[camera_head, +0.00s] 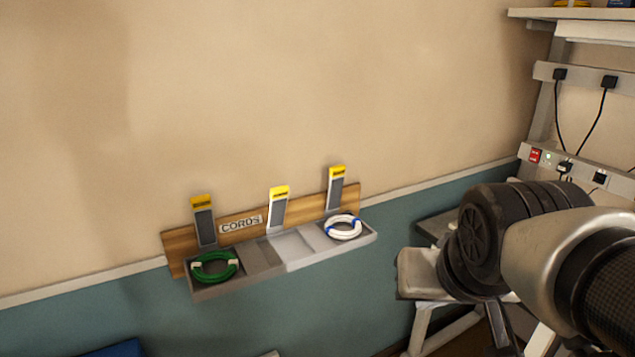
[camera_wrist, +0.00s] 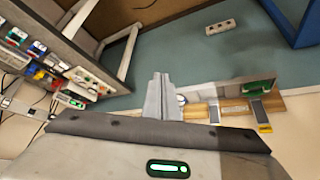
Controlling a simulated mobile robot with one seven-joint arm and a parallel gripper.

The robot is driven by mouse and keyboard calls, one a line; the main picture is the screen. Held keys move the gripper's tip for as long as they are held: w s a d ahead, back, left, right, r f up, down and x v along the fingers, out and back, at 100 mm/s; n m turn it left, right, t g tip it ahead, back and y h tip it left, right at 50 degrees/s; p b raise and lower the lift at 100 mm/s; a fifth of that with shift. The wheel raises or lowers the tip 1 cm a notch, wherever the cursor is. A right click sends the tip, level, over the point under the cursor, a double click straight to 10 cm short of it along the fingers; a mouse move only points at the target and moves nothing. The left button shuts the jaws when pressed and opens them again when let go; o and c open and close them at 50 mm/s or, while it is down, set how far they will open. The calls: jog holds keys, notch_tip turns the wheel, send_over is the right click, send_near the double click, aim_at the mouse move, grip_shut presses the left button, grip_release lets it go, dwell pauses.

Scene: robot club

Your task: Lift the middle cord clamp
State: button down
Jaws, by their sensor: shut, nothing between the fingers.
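My gripper (camera_wrist: 160,80) is shut and empty, apart from the clamps. Its fingers hide part of the right end of the board. I cannot make out its fingertips in the head view.
A grey tray (camera_head: 298,246) runs below the clamps. A green cord coil (camera_head: 214,267) lies in its left section and a white coil (camera_head: 343,228) in its right one; its middle shows no coil. Shelving with plugs (camera_head: 560,74) stands at right. A power strip (camera_wrist: 220,27) lies on the floor.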

jog(key=w+f+m+t+b, duration=0.2)
jog(key=w+f+t+b, duration=0.15)
jog(key=w, duration=0.65)
jog(key=m+t+y+b, duration=0.9)
jog(key=y+b, duration=0.3)
jog(key=b, duration=0.1)
send_near(280, 195)
jog(key=x, duration=0.6)
jog(key=shift+w+a+r, duration=0.1)
jog(key=shift+w+r, duration=0.1)
